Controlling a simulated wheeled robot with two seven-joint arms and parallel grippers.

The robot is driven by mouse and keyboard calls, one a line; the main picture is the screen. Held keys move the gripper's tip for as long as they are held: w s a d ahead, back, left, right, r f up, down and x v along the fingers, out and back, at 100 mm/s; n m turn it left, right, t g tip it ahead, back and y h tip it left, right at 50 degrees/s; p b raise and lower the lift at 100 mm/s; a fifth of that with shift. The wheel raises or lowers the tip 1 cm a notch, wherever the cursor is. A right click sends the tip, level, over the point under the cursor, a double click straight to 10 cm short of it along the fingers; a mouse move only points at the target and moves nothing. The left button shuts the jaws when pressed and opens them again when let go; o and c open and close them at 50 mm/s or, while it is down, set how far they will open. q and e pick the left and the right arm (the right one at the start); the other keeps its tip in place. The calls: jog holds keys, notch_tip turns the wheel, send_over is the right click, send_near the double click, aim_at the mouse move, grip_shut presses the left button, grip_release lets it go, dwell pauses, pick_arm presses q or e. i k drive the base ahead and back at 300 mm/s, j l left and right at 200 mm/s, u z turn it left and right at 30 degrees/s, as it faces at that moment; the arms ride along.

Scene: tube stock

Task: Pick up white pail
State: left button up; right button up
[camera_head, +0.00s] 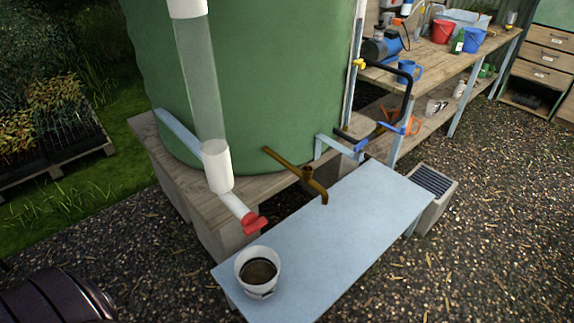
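The white pail (259,291) stands upright on the near left end of a pale blue-grey bench (335,228). Its top is open, and dark brown contents show inside. Neither of my grippers shows. A dark rounded shape fills the bottom left corner, well left of the pail; no gripper fingers can be made out on it.
A large green tank (255,80) stands on a wooden platform behind the bench. A brass tap (310,182) juts over the bench. A workbench (435,55) with red and blue buckets is at the back right. Gravel (470,260) lies open to the right.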

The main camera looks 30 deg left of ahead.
aim_at(257, 268)
jog(key=u, duration=1.25)
